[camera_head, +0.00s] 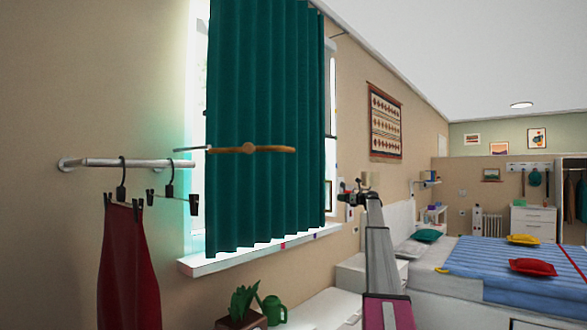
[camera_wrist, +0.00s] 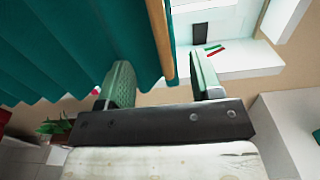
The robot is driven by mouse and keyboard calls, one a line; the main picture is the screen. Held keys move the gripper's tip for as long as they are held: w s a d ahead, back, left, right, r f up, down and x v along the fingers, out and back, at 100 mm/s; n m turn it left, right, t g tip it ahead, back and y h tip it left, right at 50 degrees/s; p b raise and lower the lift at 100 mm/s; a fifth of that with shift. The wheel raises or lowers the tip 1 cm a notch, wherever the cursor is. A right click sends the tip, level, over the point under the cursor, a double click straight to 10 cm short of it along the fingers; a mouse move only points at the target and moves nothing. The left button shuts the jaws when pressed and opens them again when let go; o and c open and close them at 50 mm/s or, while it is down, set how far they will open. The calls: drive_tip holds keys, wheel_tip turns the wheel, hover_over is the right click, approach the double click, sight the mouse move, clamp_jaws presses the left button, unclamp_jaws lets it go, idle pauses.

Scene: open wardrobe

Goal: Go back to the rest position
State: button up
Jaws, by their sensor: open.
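My gripper (camera_head: 352,190) is at the end of my raised arm, right of the teal curtain in the head view. In the wrist view my gripper (camera_wrist: 160,60) has its two greenish fingers spread wide apart. A light-brown wooden strip (camera_wrist: 160,42) shows between and beyond the fingers; I cannot tell whether it touches them. A wooden hanger (camera_head: 250,149) shows in front of the curtain in the head view, with its thin hook pointing left. What supports it is not clear.
A wall rail (camera_head: 110,162) at left carries clip hangers and a red garment (camera_head: 130,265). The teal curtain (camera_head: 265,120) covers the window above a white sill (camera_head: 250,250). A potted plant (camera_head: 241,308) and green watering can (camera_head: 273,310) stand below. A bed (camera_head: 455,262) is at right.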

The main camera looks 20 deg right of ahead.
drive_tip(key=s+a+f+n+g+h, duration=0.1)
drive_tip(key=s+a+f+n+g, duration=0.15)
drive_tip(key=s+a+f, duration=0.65)
drive_tip(key=s+a+f+n+g+h, duration=0.15)
drive_tip(key=a+f+n, duration=0.25)
drive_tip(key=a+f, duration=1.05)
drive_tip(key=s+a+f+n+g+h, duration=0.1)
drive_tip(key=s+a+f+n+g, duration=0.15)
drive_tip(key=s+a+f, duration=0.5)
drive_tip(key=s+a+f+n+g, duration=0.2)
drive_tip(key=s+a+f+n, duration=0.25)
drive_tip(key=s+f, duration=0.5)
drive_tip(key=s+a+f+n+g+h, duration=0.2)
drive_tip(key=s+a+f+n, duration=0.3)
drive_tip(key=s, duration=0.9)
drive_tip(key=s+a+f+n+g+h, duration=0.2)
drive_tip(key=s+a+f+n, duration=0.3)
drive_tip(key=s, duration=0.9)
drive_tip(key=s+a+f+n+g+h, duration=0.2)
drive_tip(key=s+a+f+n, duration=0.3)
drive_tip(key=s+f, duration=0.5)
drive_tip(key=s+h, duration=0.1)
drive_tip(key=s, duration=0.3)
drive_tip(key=shift+s+f, duration=0.1)
